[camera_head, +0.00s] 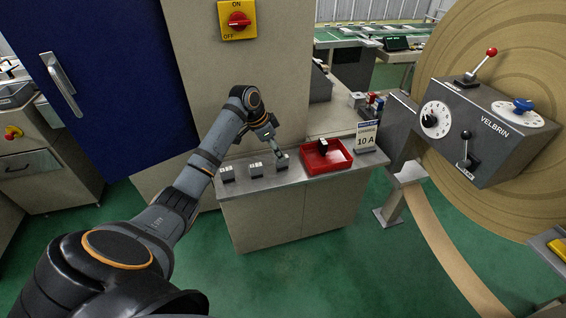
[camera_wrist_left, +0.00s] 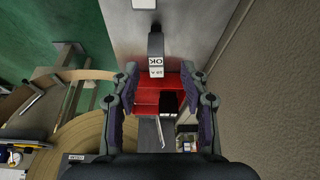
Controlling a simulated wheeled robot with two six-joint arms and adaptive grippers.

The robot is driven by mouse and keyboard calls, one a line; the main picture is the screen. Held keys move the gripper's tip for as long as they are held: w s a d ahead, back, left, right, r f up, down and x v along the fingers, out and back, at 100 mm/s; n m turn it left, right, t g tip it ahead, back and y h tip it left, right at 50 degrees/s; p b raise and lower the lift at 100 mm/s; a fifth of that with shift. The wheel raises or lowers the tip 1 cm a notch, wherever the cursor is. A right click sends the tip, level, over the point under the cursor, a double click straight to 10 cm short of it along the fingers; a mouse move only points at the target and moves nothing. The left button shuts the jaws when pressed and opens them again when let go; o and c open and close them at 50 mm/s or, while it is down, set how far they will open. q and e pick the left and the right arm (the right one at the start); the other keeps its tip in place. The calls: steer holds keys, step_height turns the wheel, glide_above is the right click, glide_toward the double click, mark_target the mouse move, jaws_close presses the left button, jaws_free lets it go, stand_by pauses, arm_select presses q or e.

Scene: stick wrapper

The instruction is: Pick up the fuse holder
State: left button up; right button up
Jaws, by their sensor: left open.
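Three small dark grey blocks with white labels, which look like fuse holders, stand in a row on the grey cabinet top (camera_head: 305,178): a left one (camera_head: 227,174), a middle one (camera_head: 256,170) and a right one (camera_head: 281,163). My left gripper (camera_head: 279,153) is open and points down at the right block. In the left wrist view that block (camera_wrist_left: 156,48) lies between the fingertips of my left gripper (camera_wrist_left: 159,72), its label facing the camera. I cannot tell whether the fingers touch it. My right gripper is not in view.
A red tray (camera_head: 340,165) with a black part (camera_head: 322,146) in it stands right of the blocks. A white "10 A" sign (camera_head: 366,138) stands behind it. A beige wall panel with a red switch (camera_head: 239,19) rises behind. The grey VELBRIN control box (camera_head: 480,130) is at right.

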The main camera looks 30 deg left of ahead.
arm_select(q)
steer(key=shift+w+d+f+p, duration=0.1)
steer(key=shift+d+f+p, duration=0.15)
steer(key=shift+f, duration=0.25)
steer(key=shift+w+d+f+p, duration=0.15)
steer(key=shift+d+f, duration=0.1)
steer(key=shift+f, duration=0.25)
steer(key=x, duration=0.2)
steer(key=shift+w+f, duration=0.15)
steer(key=shift+f, duration=0.15)
steer(key=shift+r, duration=0.1)
steer(key=shift+c, duration=1.4)
jaws_close()
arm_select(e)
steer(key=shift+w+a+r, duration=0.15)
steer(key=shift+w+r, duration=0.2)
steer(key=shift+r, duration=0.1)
